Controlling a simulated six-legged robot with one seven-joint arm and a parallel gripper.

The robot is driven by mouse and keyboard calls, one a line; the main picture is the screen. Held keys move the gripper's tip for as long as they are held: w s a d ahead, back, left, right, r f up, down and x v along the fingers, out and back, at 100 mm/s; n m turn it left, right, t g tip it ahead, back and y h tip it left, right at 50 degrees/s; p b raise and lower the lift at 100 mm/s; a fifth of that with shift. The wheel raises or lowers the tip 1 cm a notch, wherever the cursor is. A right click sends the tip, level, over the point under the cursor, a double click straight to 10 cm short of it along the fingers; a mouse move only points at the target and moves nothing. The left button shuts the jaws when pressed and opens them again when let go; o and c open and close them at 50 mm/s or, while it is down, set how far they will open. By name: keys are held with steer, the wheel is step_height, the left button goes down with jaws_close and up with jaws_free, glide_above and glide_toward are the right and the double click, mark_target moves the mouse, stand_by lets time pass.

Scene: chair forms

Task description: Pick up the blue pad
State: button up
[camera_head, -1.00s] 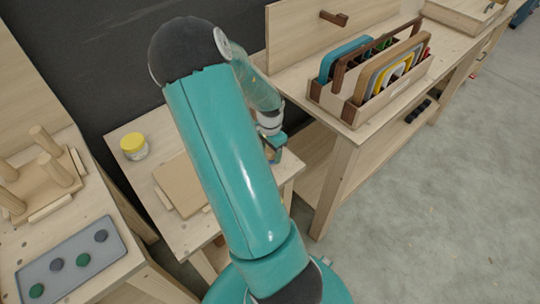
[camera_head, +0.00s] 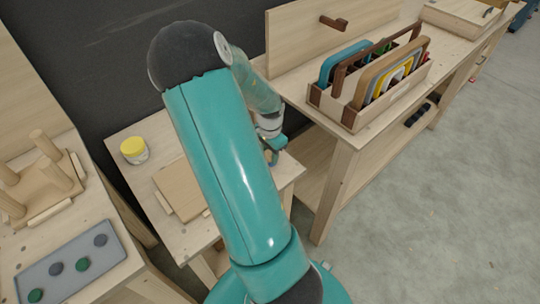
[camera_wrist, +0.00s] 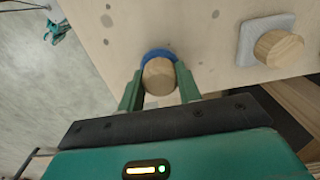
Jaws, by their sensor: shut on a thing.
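The blue pad (camera_wrist: 158,53) shows in the wrist view as a rounded blue edge behind a round wooden knob (camera_wrist: 159,76). The rest of the pad is hidden by the knob and fingers. My gripper (camera_wrist: 160,82) has its two green fingers shut on the knob, one on each side. I cannot tell whether the pad touches the wooden top below. In the head view my gripper (camera_head: 271,152) is small and partly hidden behind my arm, over the right part of the small table (camera_head: 166,134).
A grey pad (camera_wrist: 246,50) with a wooden knob lies right of the blue one. A yellow-lidded jar (camera_head: 134,150) and a wooden board (camera_head: 180,188) are on the small table. A tool caddy (camera_head: 377,108) stands on the right bench, a grey tray (camera_head: 68,270) on the left one.

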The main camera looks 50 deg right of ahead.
steer(key=s+a+r, duration=0.9)
steer(key=s+r, duration=0.1)
steer(key=r, duration=0.2)
steer(key=shift+s+a, duration=0.2)
